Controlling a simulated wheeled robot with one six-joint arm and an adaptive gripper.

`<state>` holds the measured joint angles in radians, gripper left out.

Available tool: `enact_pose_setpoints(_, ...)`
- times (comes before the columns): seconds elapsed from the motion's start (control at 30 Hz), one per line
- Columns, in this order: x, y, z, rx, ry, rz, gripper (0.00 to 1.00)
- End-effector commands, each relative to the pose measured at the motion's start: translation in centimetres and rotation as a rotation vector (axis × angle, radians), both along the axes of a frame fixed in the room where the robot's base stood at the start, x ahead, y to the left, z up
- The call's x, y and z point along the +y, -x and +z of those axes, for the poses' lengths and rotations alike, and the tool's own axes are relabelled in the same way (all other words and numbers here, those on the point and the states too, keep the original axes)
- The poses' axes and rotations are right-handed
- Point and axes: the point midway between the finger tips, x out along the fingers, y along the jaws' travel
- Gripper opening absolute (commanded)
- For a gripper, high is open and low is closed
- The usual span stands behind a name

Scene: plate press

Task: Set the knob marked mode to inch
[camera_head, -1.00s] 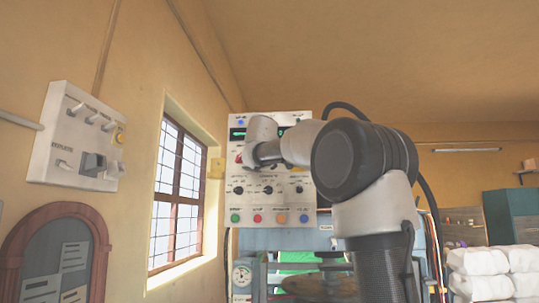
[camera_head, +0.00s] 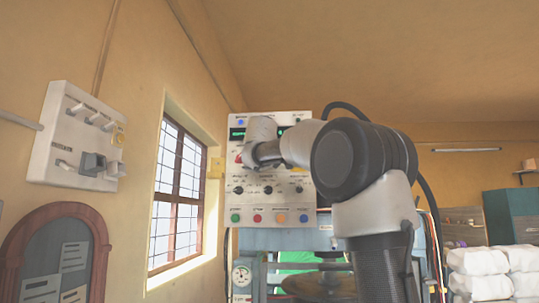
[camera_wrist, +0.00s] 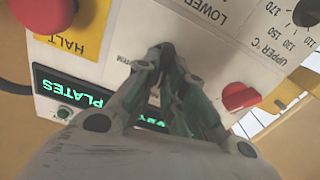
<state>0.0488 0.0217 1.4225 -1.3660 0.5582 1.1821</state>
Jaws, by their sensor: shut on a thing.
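The white control panel (camera_head: 226,204) hangs on the machine ahead, and my gripper (camera_head: 256,158) is up against its upper part, covering some of it. In the wrist view my gripper (camera_wrist: 167,62) has its fingers close together at the panel face, shut on a small dark knob (camera_wrist: 167,47) that they mostly hide. The print there is upside down. Part of a label shows beside the fingers, but I cannot read the words mode or inch, nor tell where the knob points.
A red mushroom button (camera_wrist: 42,10) on a yellow HALT plate, a red knob (camera_wrist: 240,96) and a green-lit display (camera_wrist: 75,88) surround the fingers. Lower on the panel are several dark knobs (camera_head: 267,190) and coloured buttons (camera_head: 257,218). A switch box (camera_head: 78,140) hangs on the left wall.

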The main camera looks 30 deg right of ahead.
Motion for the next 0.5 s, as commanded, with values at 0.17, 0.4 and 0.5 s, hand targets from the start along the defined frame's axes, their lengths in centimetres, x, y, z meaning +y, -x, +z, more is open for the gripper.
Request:
enact_pose_setpoints(0.17,0.15,-0.11,-0.08,0.084,0.122,0.0,0.0)
enact_pose_setpoints(0.4,0.33,-0.25,-0.19,0.212,0.312,0.0,0.0)
enact_pose_setpoints(0.5,0.4,-0.3,-0.26,0.262,0.386,0.0,0.0)
